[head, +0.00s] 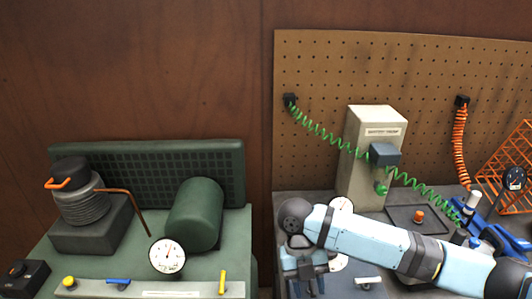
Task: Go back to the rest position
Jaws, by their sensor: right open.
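My right arm comes in from the lower right, light blue with dark bands. Its gripper (304,270) hangs at the arm's left end, over the left part of the right-hand bench, jaws open and pointing down. I see nothing held in it. The arm hides part of the bench and a round white dial behind it. My left gripper is not in view.
A green machine with a gauge (167,256), a green cylinder (195,215) and a ribbed grey cylinder (82,203) stands at left. A grey box unit (366,150) with a green coiled hose stands before the pegboard (420,70). An orange rack (512,165) is at right.

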